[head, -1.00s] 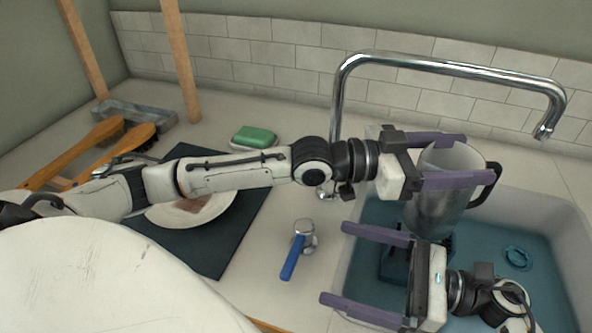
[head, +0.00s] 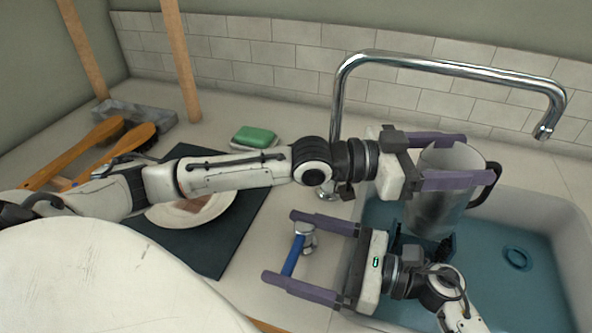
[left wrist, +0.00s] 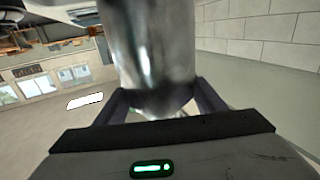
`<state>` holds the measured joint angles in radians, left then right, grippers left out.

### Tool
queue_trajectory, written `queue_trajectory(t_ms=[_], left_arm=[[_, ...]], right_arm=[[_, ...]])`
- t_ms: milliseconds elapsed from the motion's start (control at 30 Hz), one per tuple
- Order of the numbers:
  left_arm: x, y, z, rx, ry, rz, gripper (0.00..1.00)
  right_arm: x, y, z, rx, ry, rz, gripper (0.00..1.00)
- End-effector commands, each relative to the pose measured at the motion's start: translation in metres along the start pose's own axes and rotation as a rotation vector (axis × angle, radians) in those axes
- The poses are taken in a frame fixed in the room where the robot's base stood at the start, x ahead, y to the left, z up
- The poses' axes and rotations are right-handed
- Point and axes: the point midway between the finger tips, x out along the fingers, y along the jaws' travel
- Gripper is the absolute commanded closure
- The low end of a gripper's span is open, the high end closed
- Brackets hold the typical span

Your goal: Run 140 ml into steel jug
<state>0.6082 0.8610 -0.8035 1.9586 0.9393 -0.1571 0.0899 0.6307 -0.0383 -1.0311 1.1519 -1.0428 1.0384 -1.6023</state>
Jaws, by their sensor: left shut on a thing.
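The steel jug (head: 432,208) is held upright over the left part of the sink, its black handle to the right. My left gripper (head: 455,160) is shut on the jug, one purple finger on each side. The left wrist view shows the jug (left wrist: 150,50) between the fingers. The tap (head: 450,68) arches over from behind, its spout end (head: 543,131) to the right of the jug; no water stream shows. A small tap lever with a blue handle (head: 292,257) stands on the counter. My right gripper (head: 285,246) is open, its fingers on either side of the blue handle, apparently not closed on it.
The white sink (head: 575,225) holds bluish water and a ring-shaped drain piece (head: 516,258). A green sponge (head: 254,137) lies on a dish. A plate (head: 165,216) rests on a dark mat (head: 235,240), with wooden brushes (head: 95,140) at the far left.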

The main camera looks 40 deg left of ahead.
Motion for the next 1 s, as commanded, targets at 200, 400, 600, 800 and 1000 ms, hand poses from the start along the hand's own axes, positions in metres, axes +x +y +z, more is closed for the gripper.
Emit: queue_trajectory(t_ms=[200,400,600,800,1000], left_arm=[[0.000,0.000,-0.002,0.001,0.004,0.000,0.83],[0.000,0.000,-0.002,0.001,0.004,0.000,0.83],[0.000,0.000,-0.002,0.001,0.004,0.000,0.83],[0.000,0.000,-0.002,0.001,0.004,0.000,0.83],[0.000,0.000,-0.002,0.001,0.004,0.000,0.83]], right_arm=[[0.000,0.000,0.000,0.000,0.000,-0.001,0.49],[0.001,0.000,-0.001,0.002,0.001,-0.021,0.49],[0.005,0.000,-0.002,0.001,0.003,-0.111,0.49],[0.012,0.000,-0.002,0.000,0.004,-0.252,0.49],[0.018,-0.003,-0.003,0.001,0.010,-0.386,0.49]])
